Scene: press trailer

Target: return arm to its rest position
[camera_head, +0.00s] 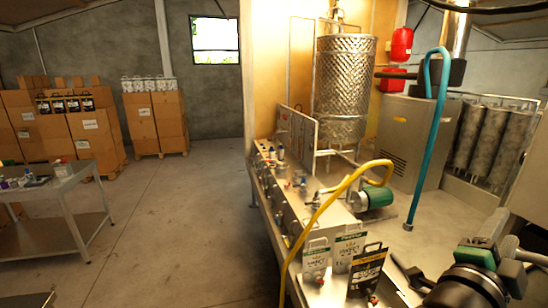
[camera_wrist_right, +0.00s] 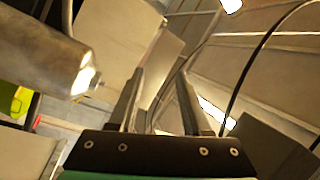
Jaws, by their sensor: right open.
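My right arm enters at the lower right of the head view. Its dark gripper (camera_head: 408,277) points left near the front end of the metal bench, beside the printed boxes. In the right wrist view the two fingers of the gripper (camera_wrist_right: 160,80) stand apart with nothing between them. Behind them that view shows pale panels and a ceiling. I cannot tell the gripper's exact height over the bench. My left gripper is in neither view.
Printed boxes (camera_head: 348,248) stand at the front of the metal bench (camera_head: 325,190). A yellow hose (camera_head: 318,215) arches over it. A teal hose (camera_head: 425,155) hangs nearby, and a steel tank (camera_head: 343,90) stands behind. Open floor (camera_head: 180,215) lies left of the bench.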

